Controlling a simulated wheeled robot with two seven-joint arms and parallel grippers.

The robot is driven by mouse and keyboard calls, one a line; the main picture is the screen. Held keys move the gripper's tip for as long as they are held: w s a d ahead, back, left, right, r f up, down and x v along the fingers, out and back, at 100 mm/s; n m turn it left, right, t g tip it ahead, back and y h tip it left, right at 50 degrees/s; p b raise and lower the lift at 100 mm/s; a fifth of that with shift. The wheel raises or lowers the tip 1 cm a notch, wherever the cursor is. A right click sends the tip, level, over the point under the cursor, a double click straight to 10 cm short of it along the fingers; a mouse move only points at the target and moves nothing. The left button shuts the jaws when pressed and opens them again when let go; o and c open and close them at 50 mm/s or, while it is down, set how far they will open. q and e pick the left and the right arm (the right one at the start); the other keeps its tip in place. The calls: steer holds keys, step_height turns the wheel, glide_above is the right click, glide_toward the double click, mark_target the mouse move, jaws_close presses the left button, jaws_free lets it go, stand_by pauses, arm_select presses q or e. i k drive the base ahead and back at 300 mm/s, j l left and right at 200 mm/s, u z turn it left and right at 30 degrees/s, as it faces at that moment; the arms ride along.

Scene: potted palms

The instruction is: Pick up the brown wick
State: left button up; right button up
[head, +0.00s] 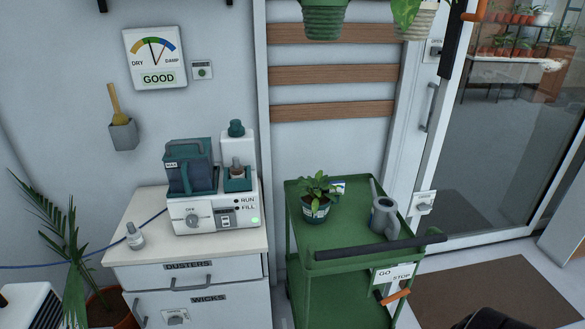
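I cannot make out a brown wick in the head view. Neither of my grippers can be made out. A dark rounded shape shows at the bottom edge on the right, too cropped to identify.
On the cabinet stand a white machine (216,216) with a green-grey jug (190,166) and a small bottle (135,236). A green cart (335,235) carries a potted plant (316,207) and a watering can (384,218). A potted palm (65,245) stands left of the cabinet.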

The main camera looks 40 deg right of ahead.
mark_target(236, 171)
steer(key=z, duration=0.9)
